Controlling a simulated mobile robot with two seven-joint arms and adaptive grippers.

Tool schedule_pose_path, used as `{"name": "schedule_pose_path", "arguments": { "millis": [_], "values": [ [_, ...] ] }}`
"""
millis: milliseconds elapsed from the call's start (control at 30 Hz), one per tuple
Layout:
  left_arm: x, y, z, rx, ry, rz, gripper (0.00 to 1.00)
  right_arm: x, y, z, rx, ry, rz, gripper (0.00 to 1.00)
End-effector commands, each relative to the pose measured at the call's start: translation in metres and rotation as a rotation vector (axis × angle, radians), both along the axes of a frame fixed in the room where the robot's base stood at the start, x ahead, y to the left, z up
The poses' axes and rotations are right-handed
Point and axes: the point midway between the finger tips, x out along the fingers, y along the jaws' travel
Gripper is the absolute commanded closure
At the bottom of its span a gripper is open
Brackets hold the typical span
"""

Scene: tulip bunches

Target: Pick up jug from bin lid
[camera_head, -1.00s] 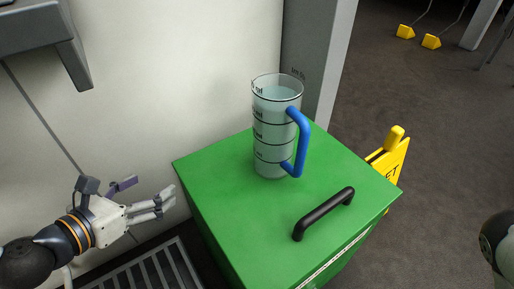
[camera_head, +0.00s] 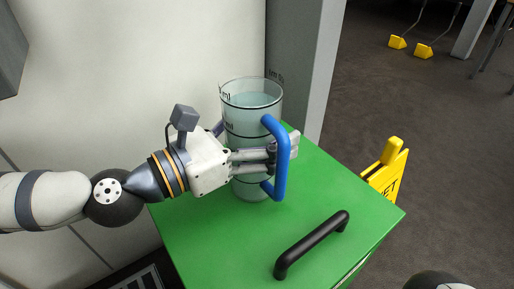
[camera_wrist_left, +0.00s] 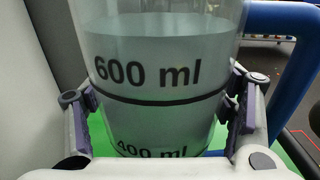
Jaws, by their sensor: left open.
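The jug (camera_head: 248,112) is a clear measuring jug with black graduation lines, a blue handle on its right side and pale liquid inside. It stands upright on the green bin lid (camera_head: 210,240). My left gripper (camera_head: 268,155) reaches in from the left at the jug's mid-height, its fingers around the body, one passing in front toward the handle. In the left wrist view the jug body (camera_wrist_left: 160,75) lies between the two open fingers, close to the pads. Whether the pads touch it is unclear. The far finger is mostly hidden behind the jug in the head view.
A black bar handle (camera_head: 312,244) is fixed on the lid in front of the jug. A yellow wet-floor sign (camera_head: 388,172) stands right of the bin. A white wall and grey pillar (camera_head: 296,65) are close behind. Open grey floor lies to the right.

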Motion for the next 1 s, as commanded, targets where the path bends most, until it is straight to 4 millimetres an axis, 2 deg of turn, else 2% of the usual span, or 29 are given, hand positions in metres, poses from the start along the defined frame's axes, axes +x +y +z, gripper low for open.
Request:
{"name": "schedule_pose_path", "arguments": {
  "millis": [100,300,633,1000],
  "values": [
    [0.0056,-0.0083,-0.0016,0.001,0.002,-0.001,0.24,0.0001,0.0,-0.0009,0.0,0.0,0.0,1.0],
    [0.006,-0.008,-0.0016,0.001,0.002,0.001,0.26,0.0001,0.0,-0.0009,0.0,0.0,0.0,1.0],
    [0.0059,-0.0077,-0.0015,0.0,0.003,0.001,1.0,0.0001,-0.0001,-0.0009,-0.001,0.0,-0.001,1.0],
    [0.006,-0.0078,0.0059,-0.002,-0.003,0.001,1.0,0.0005,-0.0001,0.0009,-0.001,-0.003,-0.001,1.0]
  ]
}}
